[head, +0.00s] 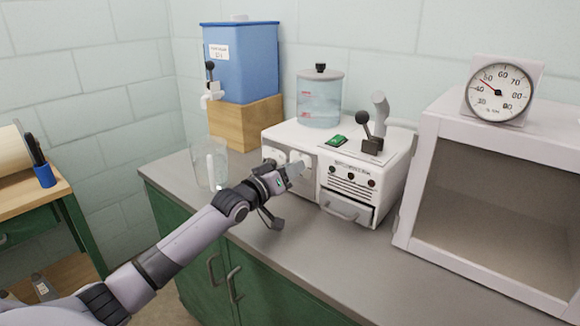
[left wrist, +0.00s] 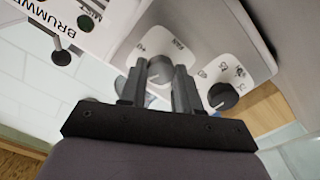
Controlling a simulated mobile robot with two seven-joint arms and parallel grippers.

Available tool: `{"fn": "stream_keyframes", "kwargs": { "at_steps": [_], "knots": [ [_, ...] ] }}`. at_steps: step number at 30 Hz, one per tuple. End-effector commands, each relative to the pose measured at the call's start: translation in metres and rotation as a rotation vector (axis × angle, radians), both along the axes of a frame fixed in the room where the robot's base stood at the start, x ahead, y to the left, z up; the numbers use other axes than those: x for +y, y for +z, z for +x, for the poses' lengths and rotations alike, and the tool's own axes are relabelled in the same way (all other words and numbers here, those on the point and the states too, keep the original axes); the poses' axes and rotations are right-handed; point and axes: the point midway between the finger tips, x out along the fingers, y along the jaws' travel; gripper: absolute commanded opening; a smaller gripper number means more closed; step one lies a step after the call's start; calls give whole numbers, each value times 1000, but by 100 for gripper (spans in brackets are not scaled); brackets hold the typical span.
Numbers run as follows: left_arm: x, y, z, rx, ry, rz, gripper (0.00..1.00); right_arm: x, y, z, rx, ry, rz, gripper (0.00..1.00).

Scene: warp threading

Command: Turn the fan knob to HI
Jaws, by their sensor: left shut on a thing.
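The white machine (head: 350,165) stands on the counter. In the left wrist view its white control plate (left wrist: 135,38) has a round grey knob, the fan knob (left wrist: 160,68), with the word FAN printed beside it. My left gripper (head: 292,172) is at the machine's front-left face. In the left wrist view my left gripper (left wrist: 159,88) has one finger on each side of the fan knob and is shut on it. The fingers hide part of the knob, and I cannot read its setting. In the head view the gripper hides it. My right gripper is not in view.
A second, dark knob (left wrist: 223,96) sits close beside the fan knob. A glass-fronted cabinet (head: 490,200) with a dial gauge (head: 499,91) stands at the right.

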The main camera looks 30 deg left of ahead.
Motion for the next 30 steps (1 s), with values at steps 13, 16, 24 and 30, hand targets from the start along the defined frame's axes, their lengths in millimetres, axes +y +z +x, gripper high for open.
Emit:
{"fn": "stream_keyframes", "kwargs": {
  "at_steps": [13, 16, 24, 30],
  "knots": [
    [-1, 2, 0, -33, -1, 426, 2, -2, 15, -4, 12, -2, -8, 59],
    [-1, 2, 0, -40, -1, 520, 2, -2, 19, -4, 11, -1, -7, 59],
    [-1, 1, 0, -59, 0, 770, 2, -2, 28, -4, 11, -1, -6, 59],
    [-2, 1, 0, -73, 0, 925, 2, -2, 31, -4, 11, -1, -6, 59]
  ]
}}
